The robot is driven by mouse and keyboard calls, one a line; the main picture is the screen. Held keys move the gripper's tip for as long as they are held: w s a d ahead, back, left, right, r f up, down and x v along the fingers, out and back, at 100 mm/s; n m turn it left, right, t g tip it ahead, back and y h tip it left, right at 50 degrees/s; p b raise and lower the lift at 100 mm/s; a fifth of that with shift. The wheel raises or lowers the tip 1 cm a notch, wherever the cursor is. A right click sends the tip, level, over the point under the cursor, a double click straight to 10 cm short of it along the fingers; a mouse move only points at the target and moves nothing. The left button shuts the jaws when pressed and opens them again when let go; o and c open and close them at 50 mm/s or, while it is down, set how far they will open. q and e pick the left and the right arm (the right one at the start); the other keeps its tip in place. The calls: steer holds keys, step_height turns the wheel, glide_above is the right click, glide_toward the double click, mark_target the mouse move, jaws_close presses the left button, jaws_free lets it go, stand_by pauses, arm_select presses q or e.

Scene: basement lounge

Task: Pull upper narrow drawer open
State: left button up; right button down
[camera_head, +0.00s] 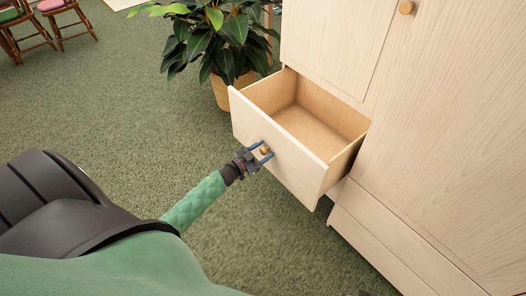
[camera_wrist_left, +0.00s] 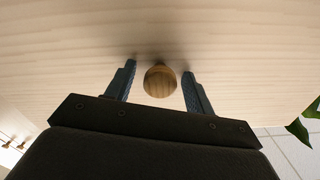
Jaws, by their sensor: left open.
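The narrow drawer (camera_head: 277,157) of the pale wooden cabinet stands pulled out, and its empty inside shows in the head view. Its front also fills the left wrist view (camera_wrist_left: 230,40). A round wooden knob (camera_wrist_left: 160,81) sits on the drawer front. My left gripper (camera_head: 262,152) is at the drawer front, with its fingers open on either side of the knob. In the left wrist view a gap shows between the knob and each finger (camera_wrist_left: 158,85). My right gripper cannot be made out.
The cabinet (camera_head: 440,130) rises to the right of the drawer, with another knob (camera_head: 407,7) higher up. A lower front (camera_head: 390,240) lies below. A potted plant (camera_head: 222,35) stands just behind the drawer. Green carpet (camera_head: 130,110) is clear to the left; chairs (camera_head: 62,18) stand far left.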

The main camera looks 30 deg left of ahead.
arm_select(q)
steer(key=b+v, duration=0.1)
steer(key=v, duration=0.5)
steer(key=shift+s+f, duration=0.1)
steer(key=shift+s, duration=0.05)
steer(key=shift+s+a, duration=0.25)
steer(key=shift+s, duration=0.35)
arm_select(e)
steer(key=shift+w+a+f+y, duration=0.15)
steer(key=shift+w+a+f, duration=0.05)
steer(key=shift+a+f, duration=0.3)
steer(key=shift+w+a+f+y, duration=0.15)
steer(key=shift+a+f, duration=0.25)
steer(key=shift+f, duration=0.05)
steer(key=shift+s, duration=0.1)
